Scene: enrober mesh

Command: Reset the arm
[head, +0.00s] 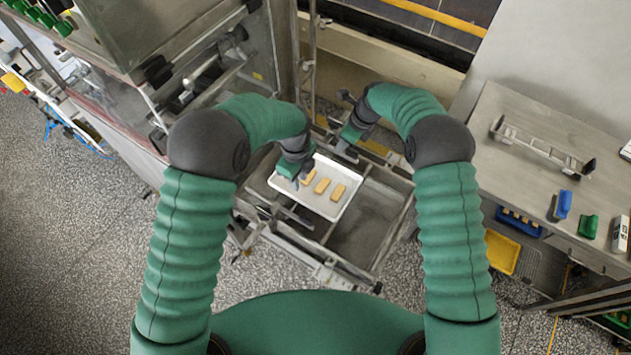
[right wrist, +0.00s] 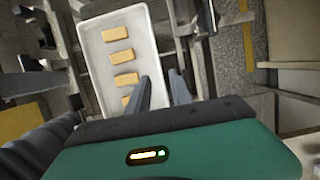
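My left gripper (head: 292,192) hangs over the left part of a white tray (head: 327,210); its fingers look apart with nothing between them. My right gripper (head: 343,148) is beyond the tray's far right corner.
The tray rests on a metal frame with an open bin (head: 365,225) to its right. A steel machine (head: 165,35) stands at left. The right bench (head: 530,110) holds a metal bracket (head: 540,147), a blue item (head: 563,204) and a green item (head: 588,226). A yellow tray (head: 502,252) sits below.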

